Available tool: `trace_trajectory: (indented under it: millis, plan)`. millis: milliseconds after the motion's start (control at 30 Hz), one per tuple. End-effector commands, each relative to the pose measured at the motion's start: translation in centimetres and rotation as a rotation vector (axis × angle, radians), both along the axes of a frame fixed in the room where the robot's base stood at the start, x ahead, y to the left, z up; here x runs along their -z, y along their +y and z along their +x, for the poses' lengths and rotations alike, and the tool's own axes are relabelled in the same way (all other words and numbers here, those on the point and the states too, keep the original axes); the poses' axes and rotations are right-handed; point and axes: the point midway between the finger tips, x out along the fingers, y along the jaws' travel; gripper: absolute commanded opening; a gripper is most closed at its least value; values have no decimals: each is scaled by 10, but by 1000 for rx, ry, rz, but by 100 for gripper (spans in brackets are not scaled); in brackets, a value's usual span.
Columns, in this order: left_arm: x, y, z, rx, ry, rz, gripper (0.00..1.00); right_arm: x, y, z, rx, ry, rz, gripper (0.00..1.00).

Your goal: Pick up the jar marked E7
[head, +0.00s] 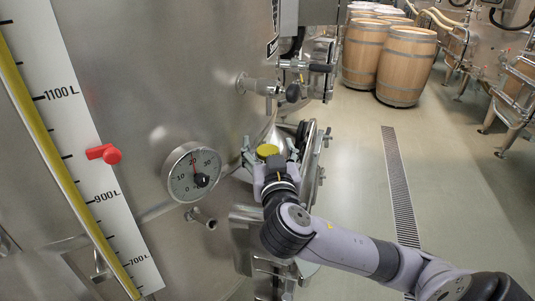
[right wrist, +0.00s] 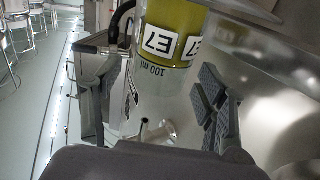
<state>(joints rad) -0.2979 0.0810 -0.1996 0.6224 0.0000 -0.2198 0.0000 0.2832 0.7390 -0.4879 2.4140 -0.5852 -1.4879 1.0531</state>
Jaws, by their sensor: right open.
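The jar marked E7 (right wrist: 172,42) shows in the right wrist view. It is clear, with yellow-green contents, white E7 labels and a 100 ml mark, and looks upside down in that picture. In the head view its yellow round part (head: 267,151) shows between the fingers of my right gripper (head: 272,143). In the right wrist view my right gripper (right wrist: 150,75) has one finger on each side, spread apart with visible gaps to the jar. I cannot tell how deep the jar sits between them. My left gripper is not in view.
A large steel vat (head: 150,90) fills the left, with a dial gauge (head: 193,172) and a litre scale (head: 75,130). A valve (head: 285,90) juts out above the gripper. Wooden barrels (head: 405,65) stand behind.

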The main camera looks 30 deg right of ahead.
Motion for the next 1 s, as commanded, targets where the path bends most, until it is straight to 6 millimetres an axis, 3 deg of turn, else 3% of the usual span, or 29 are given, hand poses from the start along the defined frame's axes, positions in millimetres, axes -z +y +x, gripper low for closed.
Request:
trace_trajectory:
  millis: [33, 200, 433, 1000]
  plan:
    - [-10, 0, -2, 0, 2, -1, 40, -8, -5, 6, 3, 2, -4, 66]
    - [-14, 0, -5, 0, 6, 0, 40, -3, -11, 21, 1, 1, -2, 66]
    - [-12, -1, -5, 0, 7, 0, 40, -1, -12, 23, 0, 0, 1, 66]
    - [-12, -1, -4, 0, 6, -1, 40, -1, -12, 22, 0, 1, 0, 29]
